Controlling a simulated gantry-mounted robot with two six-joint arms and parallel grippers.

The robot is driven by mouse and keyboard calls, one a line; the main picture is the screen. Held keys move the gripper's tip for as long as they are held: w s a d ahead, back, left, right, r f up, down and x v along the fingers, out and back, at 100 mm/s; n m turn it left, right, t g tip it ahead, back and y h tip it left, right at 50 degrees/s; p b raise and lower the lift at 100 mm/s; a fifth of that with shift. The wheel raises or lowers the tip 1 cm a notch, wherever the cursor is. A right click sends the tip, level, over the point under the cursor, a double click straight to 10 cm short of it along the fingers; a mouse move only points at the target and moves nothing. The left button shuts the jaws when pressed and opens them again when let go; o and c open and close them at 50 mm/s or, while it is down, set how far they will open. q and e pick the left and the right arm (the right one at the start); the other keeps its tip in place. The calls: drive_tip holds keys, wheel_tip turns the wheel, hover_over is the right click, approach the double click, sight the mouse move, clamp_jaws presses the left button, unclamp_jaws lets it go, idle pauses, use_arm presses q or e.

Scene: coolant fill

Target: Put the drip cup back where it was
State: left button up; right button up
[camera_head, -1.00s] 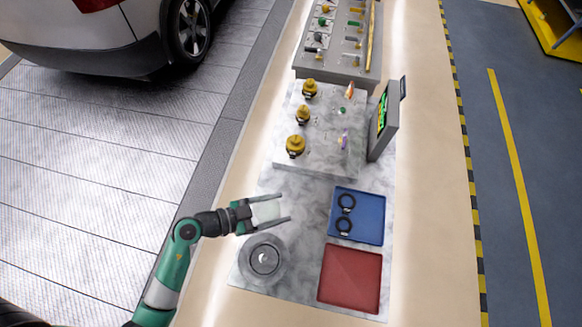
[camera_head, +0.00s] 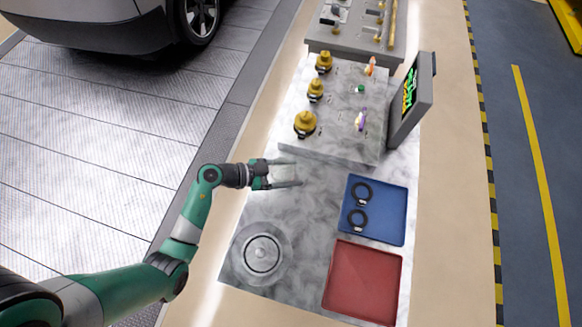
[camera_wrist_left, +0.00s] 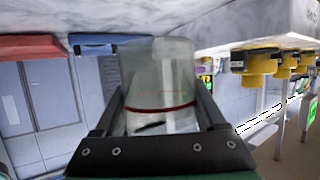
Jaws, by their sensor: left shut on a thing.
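My left gripper (camera_head: 298,173) is shut on the drip cup (camera_head: 283,174), a clear cup, above the marble table near the raised valve block. In the left wrist view the cup (camera_wrist_left: 158,85) fills the space between the two fingers and has a red line around it. A round grey, clear-rimmed dish (camera_head: 238,262) stands on the table's near left. I cannot tell the cup's exact height above the table. My right gripper is not in view.
A blue tray (camera_head: 388,222) with two black ring clamps and an empty red tray (camera_head: 362,282) lie on the right. The raised block (camera_head: 338,120) carries several yellow-brass fittings (camera_head: 305,124). A screen (camera_head: 411,100) stands at its right. The marble between dish and trays is clear.

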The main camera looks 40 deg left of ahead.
sight(287, 170)
use_arm(q)
drive_tip(key=shift+w+a+f+b, duration=0.2)
drive_tip(key=shift+w+f, duration=0.1)
drive_tip(key=shift+f, duration=0.25)
drive_tip(key=shift+w+a+f+b, duration=0.2)
drive_tip(key=shift+w+f, duration=0.05)
drive_tip(key=shift+f, duration=0.25)
drive_tip(key=shift+w+a+f, duration=0.25)
drive_tip(key=shift+w, duration=0.05)
wheel_tip(287, 170, down, 4)
drive_tip(key=b, duration=0.3)
drive_tip(key=shift+w+a+r, duration=0.1)
drive_tip(key=shift+w+a, duration=0.05)
drive_tip(key=shift+r, duration=0.2)
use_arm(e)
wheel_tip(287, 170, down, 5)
use_arm(q)
drive_tip(key=shift+f, duration=0.1)
drive_tip(key=o, duration=1.5)
